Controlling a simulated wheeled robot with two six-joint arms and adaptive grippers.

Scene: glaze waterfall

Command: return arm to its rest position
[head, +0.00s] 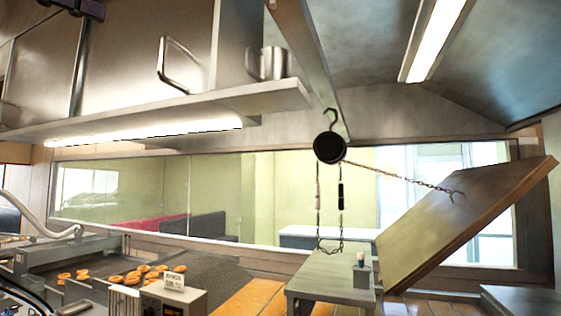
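Neither of my grippers can be made out in the head view, and neither of my arms shows clearly. A dark purple piece (88,8) shows at the top left edge, cut off by the frame; I cannot tell what it is.
A metal shelf (285,97) with a steel mug (273,63) hangs at upper left. A round black pulley (329,147) with chains hangs mid-view, linked to a tilted board (470,225). Below are a grey table (330,275), a donut machine (75,255) and a small sign (174,281).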

